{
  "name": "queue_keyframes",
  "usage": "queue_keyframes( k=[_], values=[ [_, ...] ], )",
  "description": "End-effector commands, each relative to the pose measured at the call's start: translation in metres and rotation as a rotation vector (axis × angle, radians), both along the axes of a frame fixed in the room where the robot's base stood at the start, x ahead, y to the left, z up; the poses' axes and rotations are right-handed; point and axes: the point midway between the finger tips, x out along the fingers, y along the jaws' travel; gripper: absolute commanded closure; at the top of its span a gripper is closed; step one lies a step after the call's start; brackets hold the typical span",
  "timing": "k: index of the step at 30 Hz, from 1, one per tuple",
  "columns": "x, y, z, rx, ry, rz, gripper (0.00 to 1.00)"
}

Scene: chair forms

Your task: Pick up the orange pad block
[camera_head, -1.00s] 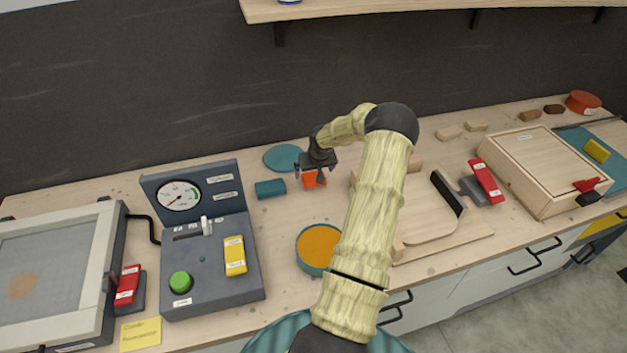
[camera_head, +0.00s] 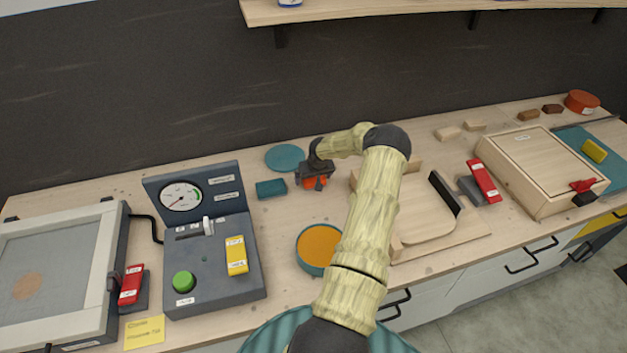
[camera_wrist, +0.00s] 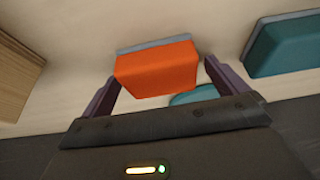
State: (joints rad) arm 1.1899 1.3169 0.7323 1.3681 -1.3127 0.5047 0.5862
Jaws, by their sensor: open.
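The orange pad block (camera_head: 316,182) sits on the wooden worktop, partly hidden under my gripper (camera_head: 317,181) in the head view. In the wrist view the orange pad block (camera_wrist: 157,69) shows an orange body with a grey strip along one edge. My gripper (camera_wrist: 157,88) is open, with one purple-grey finger on each side of the block.
A teal block (camera_head: 271,188) lies just left of the gripper, and a teal disc (camera_head: 285,157) lies behind it. A round tin with orange content (camera_head: 319,244) stands in front. A wooden board form (camera_head: 425,215) is to the right. The dark wall (camera_head: 200,80) rises behind.

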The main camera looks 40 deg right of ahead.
Motion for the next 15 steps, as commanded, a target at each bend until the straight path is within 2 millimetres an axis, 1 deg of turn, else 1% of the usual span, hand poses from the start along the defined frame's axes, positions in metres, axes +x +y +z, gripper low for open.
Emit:
queue_keyframes(
  k=[8,9,11,15],
  values=[
    [-0.0001,0.0,0.0002,0.0,0.0,0.0,0.02],
    [-0.0001,0.0,0.0002,0.0,0.0,0.0,0.1],
    [-0.0001,0.0001,0.0003,0.0,0.0,0.0,0.21],
    [0.0,0.0,0.0003,0.0,0.0,0.0,0.49]
  ],
)
